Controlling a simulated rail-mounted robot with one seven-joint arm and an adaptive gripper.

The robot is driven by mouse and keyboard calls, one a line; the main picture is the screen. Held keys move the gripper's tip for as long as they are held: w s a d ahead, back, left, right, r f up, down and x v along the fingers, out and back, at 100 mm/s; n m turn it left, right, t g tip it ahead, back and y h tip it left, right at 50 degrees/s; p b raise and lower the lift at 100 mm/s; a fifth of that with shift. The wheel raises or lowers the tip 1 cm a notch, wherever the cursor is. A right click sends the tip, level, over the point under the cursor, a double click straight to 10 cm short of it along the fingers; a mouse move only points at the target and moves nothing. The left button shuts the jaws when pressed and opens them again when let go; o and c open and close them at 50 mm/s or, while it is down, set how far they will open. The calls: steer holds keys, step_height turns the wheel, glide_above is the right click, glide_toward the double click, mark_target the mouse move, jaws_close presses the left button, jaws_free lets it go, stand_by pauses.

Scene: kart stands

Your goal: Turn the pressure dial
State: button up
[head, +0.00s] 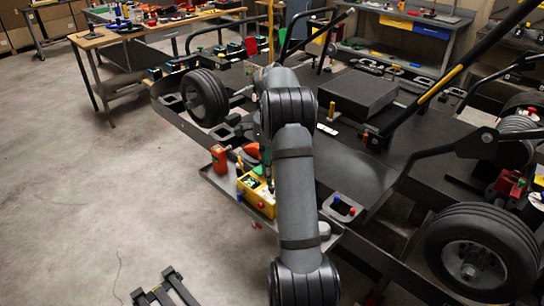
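A yellow box (254,196) with small controls on it sits on the grey side tray (222,183) at the near edge of the kart stand. A red knob shows on its front. The pressure dial cannot be made out for certain; it may be on this box, partly behind my arm. My gripper (267,172) points down at the yellow box, just left of my forearm. It is mostly hidden and small, so its fingers, and any touch with the box, cannot be told.
A red device (219,159) stands left of the yellow box. A grey holder (343,207) with red and blue pegs lies to the right. Kart wheels (204,97) and dark bars flank the stand. Open floor (95,190) lies left. A wooden workbench (90,41) stands behind.

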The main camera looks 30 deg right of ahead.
step_height(320, 180, up, 7)
stand_by(0.3)
stand_by(0.4)
step_height(320, 180, down, 12)
steer(key=shift+f, duration=0.1)
stand_by(0.4)
steer(key=shift+r, duration=0.2)
